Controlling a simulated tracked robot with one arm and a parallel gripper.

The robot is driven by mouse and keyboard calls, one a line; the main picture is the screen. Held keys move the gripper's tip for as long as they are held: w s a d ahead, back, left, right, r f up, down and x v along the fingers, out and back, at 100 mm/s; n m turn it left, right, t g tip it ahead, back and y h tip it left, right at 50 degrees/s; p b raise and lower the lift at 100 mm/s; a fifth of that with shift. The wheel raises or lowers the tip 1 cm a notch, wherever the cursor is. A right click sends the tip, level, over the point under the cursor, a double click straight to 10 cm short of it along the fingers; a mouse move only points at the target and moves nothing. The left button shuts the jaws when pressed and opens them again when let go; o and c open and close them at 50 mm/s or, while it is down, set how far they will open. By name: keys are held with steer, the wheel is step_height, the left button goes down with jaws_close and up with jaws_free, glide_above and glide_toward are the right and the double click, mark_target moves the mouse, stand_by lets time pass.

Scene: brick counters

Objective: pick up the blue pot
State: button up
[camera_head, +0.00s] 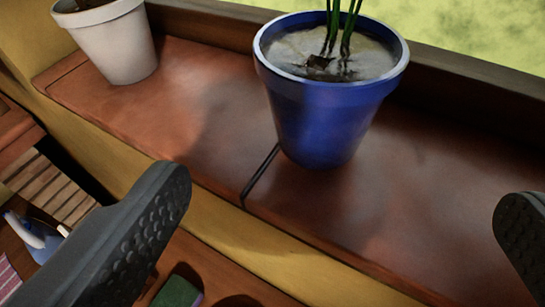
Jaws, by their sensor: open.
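The blue pot (322,118) stands upright on a reddish-brown ledge (425,195), right of the picture's middle. It holds grey soil and green stems, whose tops are cut off by the picture's upper edge. My gripper (345,205) is open, with one dark finger at the lower left and the other at the right edge. The fingers are wide apart, and in the picture the pot shows above and between them. Neither finger appears to touch the pot, and nothing is held.
A white pot (112,42) stands on the same ledge at the upper left. A raised sill (470,78) runs behind the blue pot. Below the ledge at the lower left are wooden slats (45,185), a blue-and-white item (32,238) and a green sponge-like block (178,291).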

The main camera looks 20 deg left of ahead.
mark_target(324, 92)
steer(key=x, duration=1.3)
steer(key=shift+w+a+f, duration=0.2)
steer(key=shift+a, duration=0.05)
steer(key=c, duration=1.4)
